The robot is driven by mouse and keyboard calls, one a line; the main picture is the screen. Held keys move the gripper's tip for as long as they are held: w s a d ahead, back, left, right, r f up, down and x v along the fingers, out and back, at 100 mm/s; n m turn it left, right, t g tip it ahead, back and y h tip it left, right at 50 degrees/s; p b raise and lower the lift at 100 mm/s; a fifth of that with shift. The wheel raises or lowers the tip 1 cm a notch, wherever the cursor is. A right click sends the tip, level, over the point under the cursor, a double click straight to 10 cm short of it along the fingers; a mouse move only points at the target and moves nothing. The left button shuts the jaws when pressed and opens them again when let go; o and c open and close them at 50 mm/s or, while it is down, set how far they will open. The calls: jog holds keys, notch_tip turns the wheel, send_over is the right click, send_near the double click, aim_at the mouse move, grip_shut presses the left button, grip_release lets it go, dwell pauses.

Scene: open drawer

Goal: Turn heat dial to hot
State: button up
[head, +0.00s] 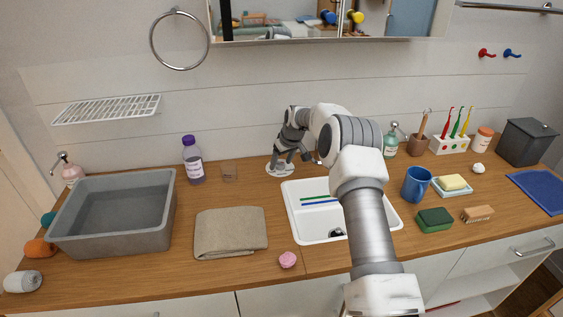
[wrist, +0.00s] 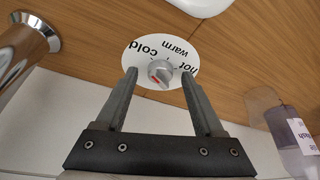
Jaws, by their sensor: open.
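In the head view my gripper (head: 284,160) is over the disc (head: 275,170) on the counter, and the knob is hidden there.
A chrome faucet (wrist: 27,45) stands at left in the wrist view. The white sink (head: 295,215) is in front of the dial. A blue mug (head: 416,184) is to the right.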

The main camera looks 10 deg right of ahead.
grip_shut()
dwell(0.3)
jog(key=m, duration=0.1)
jog(key=m+h+b, duration=0.1)
jog(key=m, duration=0.1)
jog(key=shift+a+m, duration=0.25)
jog(key=shift+m, duration=0.05)
jog(key=m+h+b, duration=0.1)
jog(key=m+h, duration=0.1)
jog(key=m, duration=0.2)
jog(key=shift+a+m, duration=0.15)
jog(key=shift+m, duration=0.15)
jog(key=m+h, duration=0.1)
jog(key=m, duration=0.3)
jog(key=shift+w+a+g+h, duration=0.1)
jog(key=shift+a+g+h, duration=0.05)
jog(key=shift+g+h, duration=0.25)
jog(key=shift+m+g+h+p, duration=0.4)
jog(key=shift+m+p, duration=0.3)
jog(key=shift+m, duration=1.6)
